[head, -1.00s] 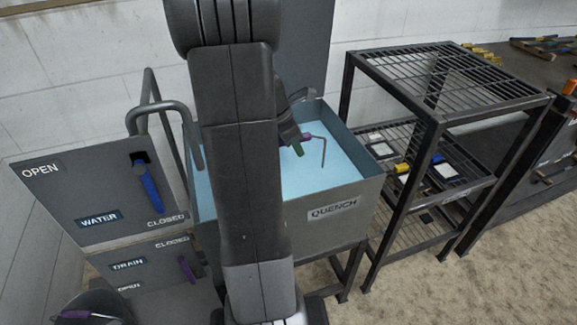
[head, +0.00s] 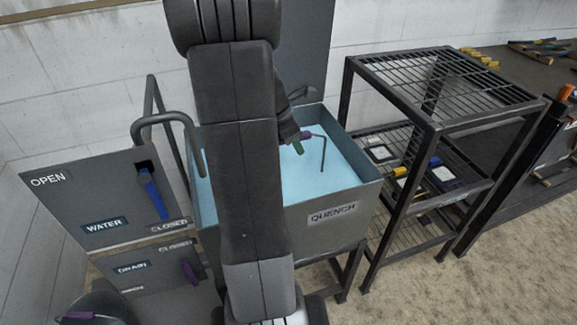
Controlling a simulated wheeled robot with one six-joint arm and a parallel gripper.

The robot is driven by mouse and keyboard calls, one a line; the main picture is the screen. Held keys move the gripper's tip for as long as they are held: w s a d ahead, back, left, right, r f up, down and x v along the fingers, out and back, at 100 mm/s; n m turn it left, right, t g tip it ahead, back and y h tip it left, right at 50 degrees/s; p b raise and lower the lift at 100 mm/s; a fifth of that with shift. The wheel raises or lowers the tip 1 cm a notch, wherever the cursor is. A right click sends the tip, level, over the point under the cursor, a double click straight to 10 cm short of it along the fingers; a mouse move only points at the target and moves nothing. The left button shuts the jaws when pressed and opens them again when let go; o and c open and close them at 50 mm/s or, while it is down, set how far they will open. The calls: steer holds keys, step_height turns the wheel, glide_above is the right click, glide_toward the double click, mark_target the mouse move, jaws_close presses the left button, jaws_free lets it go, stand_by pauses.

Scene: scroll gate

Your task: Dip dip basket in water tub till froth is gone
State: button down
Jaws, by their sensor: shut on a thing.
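The water tub (head: 334,212) is a grey metal box labelled QUENCH, filled with light blue water (head: 340,172). No white froth shows on the part of the water I can see. My gripper (head: 301,142) is over the tub, partly hidden behind my arm. I take this to be the dip basket's handle; the basket itself is not visible. My arm hides the tub's left middle.
A grey panel with a blue WATER lever (head: 153,193) and a purple DRAIN lever (head: 189,272) stands left of the tub. A bent pipe (head: 166,120) reaches over the tub's left side. A black wire rack (head: 440,85) stands close on the right.

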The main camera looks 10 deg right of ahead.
step_height(320, 180, up, 20)
steer(key=p, duration=1.8)
steer(key=shift+f, duration=0.15)
stand_by(0.9)
step_height(320, 180, up, 12)
steer(key=p, duration=0.8)
stand_by(0.3)
steer(key=shift+w+d, duration=0.1)
